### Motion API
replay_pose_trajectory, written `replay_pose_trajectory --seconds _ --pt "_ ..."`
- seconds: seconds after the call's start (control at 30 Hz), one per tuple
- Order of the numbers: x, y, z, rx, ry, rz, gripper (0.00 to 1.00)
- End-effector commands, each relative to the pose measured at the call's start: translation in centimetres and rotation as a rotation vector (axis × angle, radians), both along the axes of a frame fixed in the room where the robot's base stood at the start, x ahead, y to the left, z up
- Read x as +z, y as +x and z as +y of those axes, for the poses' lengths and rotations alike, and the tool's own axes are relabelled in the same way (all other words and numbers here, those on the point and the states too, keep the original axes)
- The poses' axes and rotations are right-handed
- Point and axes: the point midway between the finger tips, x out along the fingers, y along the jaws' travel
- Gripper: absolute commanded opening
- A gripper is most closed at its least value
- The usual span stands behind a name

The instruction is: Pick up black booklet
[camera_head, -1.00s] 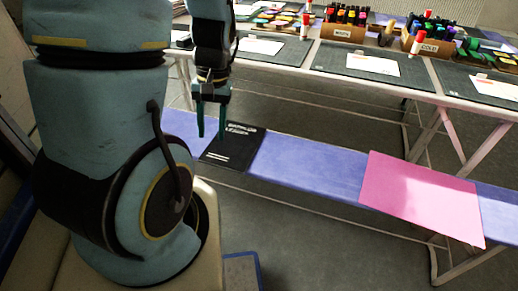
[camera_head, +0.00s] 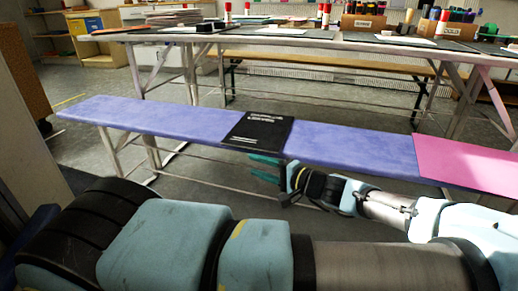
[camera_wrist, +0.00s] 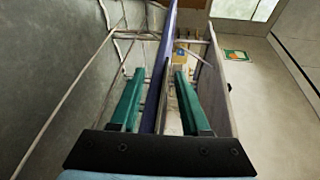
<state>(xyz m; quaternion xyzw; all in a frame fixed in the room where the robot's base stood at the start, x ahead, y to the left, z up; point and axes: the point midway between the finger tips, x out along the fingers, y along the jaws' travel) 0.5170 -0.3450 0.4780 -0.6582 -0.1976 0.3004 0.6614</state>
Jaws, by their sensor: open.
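The black booklet (camera_head: 258,130) lies flat on the blue bench (camera_head: 170,118) in the head view, with white lettering on its cover. Its front edge is at the bench's front edge. My gripper (camera_head: 258,166) is just below and in front of that edge, its teal fingers apart and pointing left. In the wrist view my gripper (camera_wrist: 160,75) is open and empty-looking, with the bench's thin purple edge (camera_wrist: 166,50) running between the lines of the fingers. The booklet cannot be made out clearly in the wrist view.
A pink sheet (camera_head: 465,160) lies on the bench to the right. Behind it a long table (camera_head: 155,36) carries mats, papers, glue sticks and boxes of markers. Metal bench legs (camera_head: 150,152) stand near my arm. The bench left of the booklet is bare.

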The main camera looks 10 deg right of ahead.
Motion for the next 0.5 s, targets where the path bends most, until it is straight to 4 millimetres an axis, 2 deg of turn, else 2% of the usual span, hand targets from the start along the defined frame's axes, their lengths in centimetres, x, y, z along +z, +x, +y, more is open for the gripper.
replay_pose_trajectory --seconds 0.03,0.1,0.2,0.3,0.5 --pt "-0.9 -0.2 -1.7 -0.055 0.017 -0.047 0.46" --pt "-0.7 -0.5 -3.4 -0.105 0.028 -0.093 0.46" --pt "-0.4 -0.7 -4.7 -0.144 0.035 -0.131 0.46" --pt "-0.2 -0.1 -4.7 -0.156 0.038 -0.147 0.46" --pt "-0.2 2.5 -3.0 -0.154 0.037 -0.145 0.46"
